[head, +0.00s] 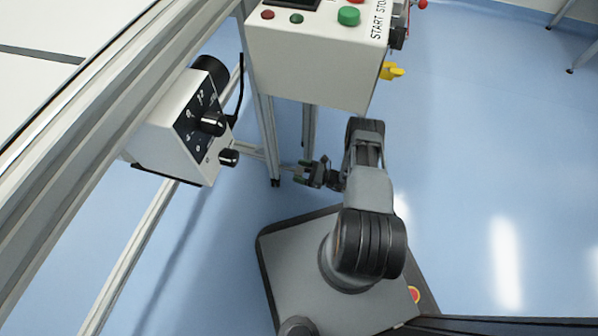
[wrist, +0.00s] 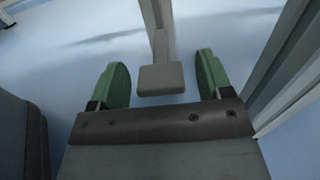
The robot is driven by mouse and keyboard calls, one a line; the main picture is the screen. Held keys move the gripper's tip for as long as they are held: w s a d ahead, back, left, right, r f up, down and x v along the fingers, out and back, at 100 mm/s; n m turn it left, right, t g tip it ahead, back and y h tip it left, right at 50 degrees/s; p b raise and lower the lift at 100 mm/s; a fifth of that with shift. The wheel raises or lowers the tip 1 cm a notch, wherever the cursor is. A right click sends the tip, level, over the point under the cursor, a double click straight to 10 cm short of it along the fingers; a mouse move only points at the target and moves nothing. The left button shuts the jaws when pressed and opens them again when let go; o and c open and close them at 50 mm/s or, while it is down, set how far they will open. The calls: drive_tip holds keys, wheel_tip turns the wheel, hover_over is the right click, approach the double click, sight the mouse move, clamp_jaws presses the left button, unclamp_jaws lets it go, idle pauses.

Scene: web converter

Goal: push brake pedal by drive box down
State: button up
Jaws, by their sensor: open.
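The brake pedal (wrist: 160,79) is a grey block on the end of a light bar in the wrist view. It shows between and a little beyond the two green fingertips of my gripper (wrist: 161,70), with a gap on both sides. My gripper is open and holds nothing. In the head view my gripper (head: 310,174) is low, by the foot of the frame. I cannot make out the pedal clearly there. The likely drive box (head: 188,130) is a white box with black knobs on the frame, left of and above my gripper. I cannot tell whether the pedal is raised or down.
A white control box (head: 310,60) with red and green buttons overhangs the floor just beyond my arm. Metal frame rails (head: 75,150) run along the left. A frame post (wrist: 290,85) stands right of my gripper in the wrist view. The blue floor (head: 490,150) to the right is clear.

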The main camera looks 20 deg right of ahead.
drive_tip(key=shift+w+a, duration=0.2)
drive_tip(key=shift+a, duration=0.1)
